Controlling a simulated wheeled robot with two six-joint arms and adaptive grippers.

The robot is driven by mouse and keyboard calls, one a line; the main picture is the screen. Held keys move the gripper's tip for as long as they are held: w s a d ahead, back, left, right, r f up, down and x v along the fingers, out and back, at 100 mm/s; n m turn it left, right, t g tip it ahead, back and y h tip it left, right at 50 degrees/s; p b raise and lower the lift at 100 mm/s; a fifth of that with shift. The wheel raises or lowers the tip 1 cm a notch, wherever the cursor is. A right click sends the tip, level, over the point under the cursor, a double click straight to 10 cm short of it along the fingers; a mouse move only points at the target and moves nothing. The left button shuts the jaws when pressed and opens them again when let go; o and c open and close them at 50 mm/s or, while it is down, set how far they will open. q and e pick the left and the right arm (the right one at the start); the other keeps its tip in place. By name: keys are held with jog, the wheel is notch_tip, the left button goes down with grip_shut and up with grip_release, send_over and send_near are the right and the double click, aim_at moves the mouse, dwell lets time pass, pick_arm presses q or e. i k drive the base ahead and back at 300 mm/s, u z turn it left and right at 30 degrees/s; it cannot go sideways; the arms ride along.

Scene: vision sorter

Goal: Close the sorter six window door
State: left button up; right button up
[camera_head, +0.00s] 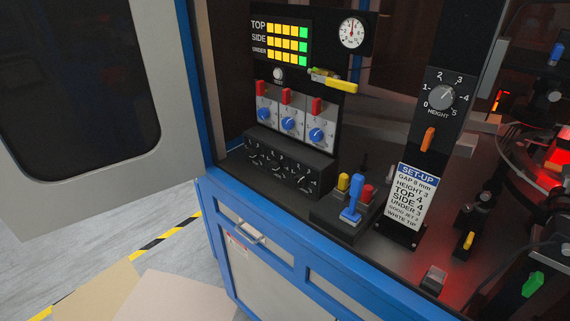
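The window door (170,93) stands open at the left. It has a light grey frame around a dark, rounded window pane (80,75). It is swung out to the left of the blue cabinet frame (201,85), so the cabinet's opening is uncovered. Only part of the door shows; its upper and left parts are cut off by the picture edge. I see no handle on the visible part. Neither of my grippers is in view.
Inside the cabinet are a control panel with knobs (291,122), a joystick box (352,202), a set-up card (412,197) and a height dial (441,97). A lower drawer handle (250,232) juts out below. Tan flat shapes (175,298) lie at the bottom left.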

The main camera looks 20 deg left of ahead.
aim_at(97, 115)
jog(key=k, duration=1)
jog(key=u, duration=2.6)
jog(key=i, duration=3.95)
jog(key=z, duration=3.05)
